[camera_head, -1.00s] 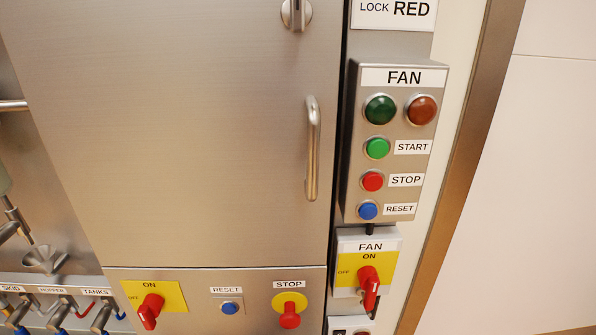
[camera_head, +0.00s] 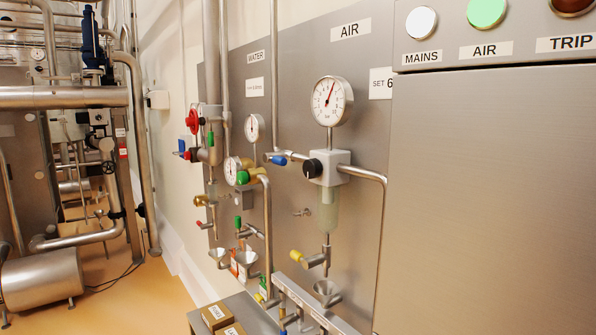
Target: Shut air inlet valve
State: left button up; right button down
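The air panel, labelled AIR (camera_head: 350,30), fills the middle of the view. A small valve with a blue handle (camera_head: 278,160) sits on the short pipe left of the air regulator. It looks like the air inlet valve, though no label on it is readable. Its handle appears to lie roughly along the short pipe. The regulator (camera_head: 327,167) is a pale block with a black knob (camera_head: 312,168), a round gauge (camera_head: 332,101) above and a clear bowl (camera_head: 327,208) below. A yellow-handled valve (camera_head: 297,255) is under the bowl. Neither of my grippers is in view.
The water panel, labelled WATER (camera_head: 256,57), has a red handwheel (camera_head: 192,119) and green knobs. A cabinet (camera_head: 490,200) with MAINS, AIR and TRIP lamps stands at right; the green AIR lamp (camera_head: 486,12) looks bright. Boxes (camera_head: 217,316) sit lower down. Floor is open at left.

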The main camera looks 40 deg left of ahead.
aim_at(277, 158)
jog(key=u, duration=1.65)
